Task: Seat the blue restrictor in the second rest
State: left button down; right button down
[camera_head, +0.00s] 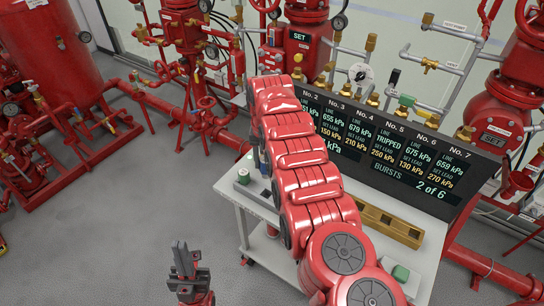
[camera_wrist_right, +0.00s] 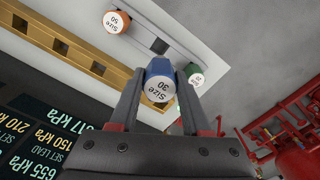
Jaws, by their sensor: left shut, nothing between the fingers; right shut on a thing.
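The blue restrictor (camera_wrist_right: 158,82), marked "Size 30", is between the fingertips of my right gripper (camera_wrist_right: 160,90), which is shut on it. In the right wrist view it appears between a brass-coloured rail (camera_wrist_right: 125,88) with square openings and a grey strip (camera_wrist_right: 158,43). Its height above the table cannot be told. Which opening is the second rest is not marked. In the head view my red right arm hides the right gripper. My left gripper (camera_head: 184,258) is shut and empty, over the floor left of the white table.
An orange "Size 50" restrictor (camera_wrist_right: 115,22) and a green "Size 20" one (camera_wrist_right: 195,76) sit along the grey strip. A dark readout board (camera_head: 390,150) stands at the table's back. The white table (camera_head: 428,245) also bears a green-topped item (camera_head: 400,273). Red pipework lies behind.

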aim_at(266, 170)
dwell(0.4)
jog(key=shift+d+f+b, duration=0.1)
jog(key=shift+f+b, duration=2.3)
jog(key=shift+f, duration=1.55)
jog(key=shift+f+b, duration=1.45)
jog(key=shift+f, duration=0.6)
jog(key=shift+c, duration=1.4)
grip_release()
jog(key=shift+r, duration=0.1)
jog(key=shift+r+p, duration=3.35)
jog(key=shift+r, duration=0.6)
